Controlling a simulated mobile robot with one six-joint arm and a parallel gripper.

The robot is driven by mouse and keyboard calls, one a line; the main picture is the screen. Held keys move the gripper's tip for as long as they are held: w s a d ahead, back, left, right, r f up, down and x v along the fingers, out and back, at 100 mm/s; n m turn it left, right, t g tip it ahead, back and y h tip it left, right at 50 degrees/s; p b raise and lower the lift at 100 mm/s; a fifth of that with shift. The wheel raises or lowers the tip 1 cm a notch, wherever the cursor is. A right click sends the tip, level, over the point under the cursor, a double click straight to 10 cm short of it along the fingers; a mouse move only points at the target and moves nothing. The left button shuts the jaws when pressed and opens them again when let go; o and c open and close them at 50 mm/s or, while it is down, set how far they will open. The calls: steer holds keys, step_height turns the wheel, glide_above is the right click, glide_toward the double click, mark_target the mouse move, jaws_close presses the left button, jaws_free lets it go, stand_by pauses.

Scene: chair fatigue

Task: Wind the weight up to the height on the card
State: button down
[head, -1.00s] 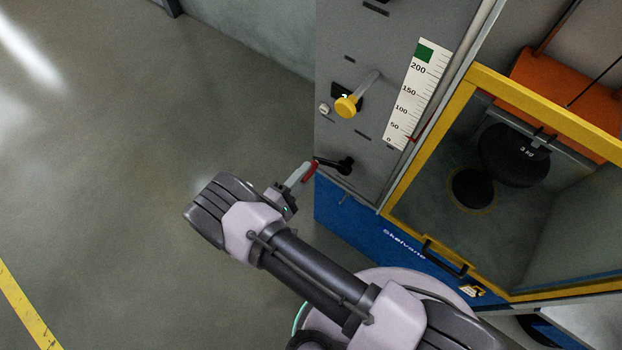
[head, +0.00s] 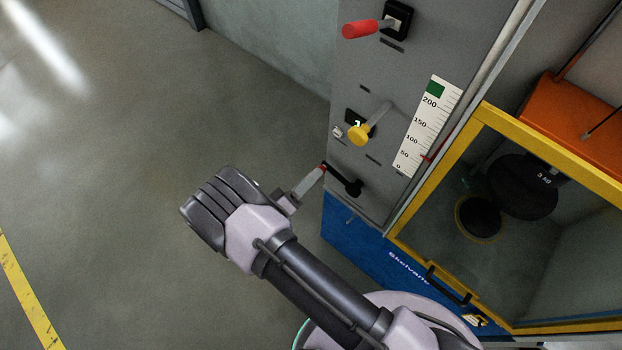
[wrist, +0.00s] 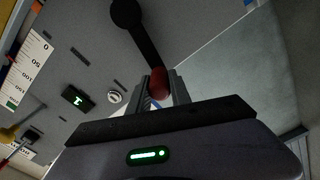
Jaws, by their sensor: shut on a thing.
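A black crank (head: 346,181) sits low on the grey machine panel, and its arm points up-left to a red handle. My gripper (head: 310,182) is shut on the red handle (wrist: 159,84), clear in the wrist view. A white scale (head: 428,127) runs from 0 to 200 with a green patch at its top. A red pointer (head: 432,155) stands at its lower part, roughly around 50; I cannot read it exactly. A black 3 kg weight (head: 525,190) shows behind the yellow-framed door. I cannot make out a separate card.
A yellow-knobbed lever (head: 360,134) and a small lit display (head: 357,121) sit above the crank. A red-handled lever (head: 362,29) juts out higher up. The yellow door frame (head: 545,135) is at right. The floor at left is clear.

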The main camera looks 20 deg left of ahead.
steer(key=shift+r+m, duration=0.3)
steer(key=shift+r, duration=0.05)
stand_by(0.3)
steer(key=c, duration=1.2)
jaws_free()
steer(key=shift+d, duration=0.1)
steer(key=shift+s, duration=0.1)
steer(key=p+v, duration=0.2)
steer(key=v, duration=1.5)
steer(key=shift+s, duration=0.1)
